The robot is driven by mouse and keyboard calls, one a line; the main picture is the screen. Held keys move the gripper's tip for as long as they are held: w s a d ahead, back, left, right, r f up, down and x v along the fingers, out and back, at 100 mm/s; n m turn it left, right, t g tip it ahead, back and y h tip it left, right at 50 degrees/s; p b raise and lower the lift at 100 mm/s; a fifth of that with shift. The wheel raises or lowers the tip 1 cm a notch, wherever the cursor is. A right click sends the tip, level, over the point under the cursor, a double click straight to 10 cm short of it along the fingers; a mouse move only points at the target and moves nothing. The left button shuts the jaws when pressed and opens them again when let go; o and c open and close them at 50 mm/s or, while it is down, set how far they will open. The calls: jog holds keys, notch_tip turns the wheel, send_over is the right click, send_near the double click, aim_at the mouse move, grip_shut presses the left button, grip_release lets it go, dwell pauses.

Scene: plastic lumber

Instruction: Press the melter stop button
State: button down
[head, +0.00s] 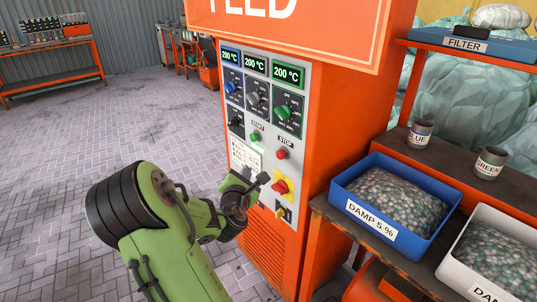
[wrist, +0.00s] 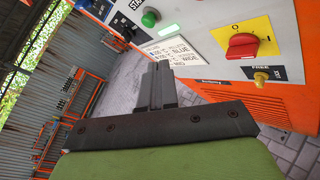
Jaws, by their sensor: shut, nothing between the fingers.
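The stop button (head: 282,154) is a small red round button under the STOP label (head: 286,142) on the grey panel of the orange machine in the head view. It does not show in the wrist view. A green start button (head: 255,137) sits to its upper left and also shows in the wrist view (wrist: 150,18). My gripper (head: 263,179) is shut and empty, in front of the panel, below and left of the stop button. In the wrist view its fingers (wrist: 157,72) are together and appear apart from the panel.
A red rotary switch (head: 281,187) on a yellow plate is close to the right of my gripper. Three dials with 200 °C displays (head: 289,74) are above. A blue tray (head: 345,184) of pellets stands on the bench at right. Open paved floor lies left.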

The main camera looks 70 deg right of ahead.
aim_at(281, 154)
jog(key=s+d+p, duration=0.4)
jog(key=d+p, duration=0.3)
jog(key=d, duration=0.1)
jog(key=shift+a, duration=0.1)
jog(key=shift+p, duration=0.45)
dwell(1.7)
jog(key=shift+s+d+p, duration=0.2)
jog(key=shift+d+p, duration=0.15)
jog(key=shift+d, duration=0.05)
